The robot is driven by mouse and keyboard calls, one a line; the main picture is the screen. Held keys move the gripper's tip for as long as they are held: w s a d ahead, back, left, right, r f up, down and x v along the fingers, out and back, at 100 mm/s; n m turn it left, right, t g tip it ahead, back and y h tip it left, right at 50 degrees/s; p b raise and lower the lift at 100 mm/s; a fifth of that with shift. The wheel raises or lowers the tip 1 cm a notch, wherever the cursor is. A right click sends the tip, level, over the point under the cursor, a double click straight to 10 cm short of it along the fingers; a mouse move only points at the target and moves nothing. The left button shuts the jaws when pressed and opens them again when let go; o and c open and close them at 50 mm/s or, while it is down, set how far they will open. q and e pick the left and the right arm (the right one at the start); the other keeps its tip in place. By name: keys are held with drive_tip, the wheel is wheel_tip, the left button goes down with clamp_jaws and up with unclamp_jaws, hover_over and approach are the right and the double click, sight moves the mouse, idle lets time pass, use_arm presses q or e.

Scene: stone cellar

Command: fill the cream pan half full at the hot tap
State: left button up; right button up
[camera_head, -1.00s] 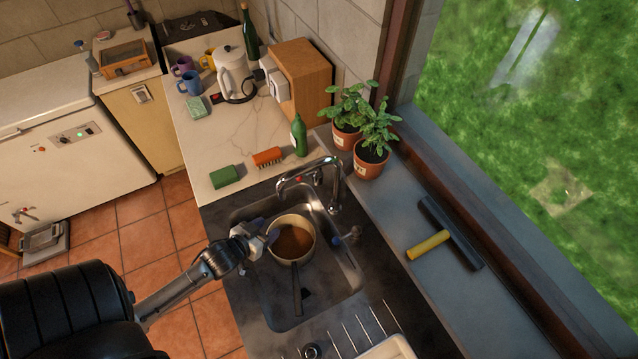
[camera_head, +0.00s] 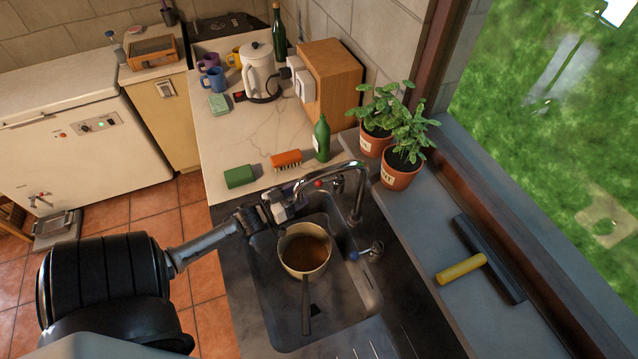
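The cream pan (camera_head: 304,253) sits upright in the sink (camera_head: 262,300), its dark handle towards the bottom of the picture. Its inside looks brown; I cannot tell how much water it holds. The curved chrome tap (camera_head: 337,168) arches above the sink behind the pan. A red-marked knob (camera_head: 320,183), which looks like the hot one, is at the tap's left; a blue-marked knob (camera_head: 356,256) is at its right. My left gripper (camera_head: 284,207) is above the sink's back left edge, near the spout end and apart from the pan. Its fingers are too small to judge. My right gripper is out of view.
A green sponge (camera_head: 239,176), an orange brush (camera_head: 286,160) and a green bottle (camera_head: 322,140) stand behind the sink. Two potted plants (camera_head: 401,170) are on the sill. A squeegee with yellow handle (camera_head: 462,270) lies to the right.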

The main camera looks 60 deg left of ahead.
sight(318, 184)
use_arm(q)
drive_tip(key=w, duration=0.7)
drive_tip(key=shift+w+a, duration=0.3)
drive_tip(key=shift+c, duration=0.4)
clamp_jaws()
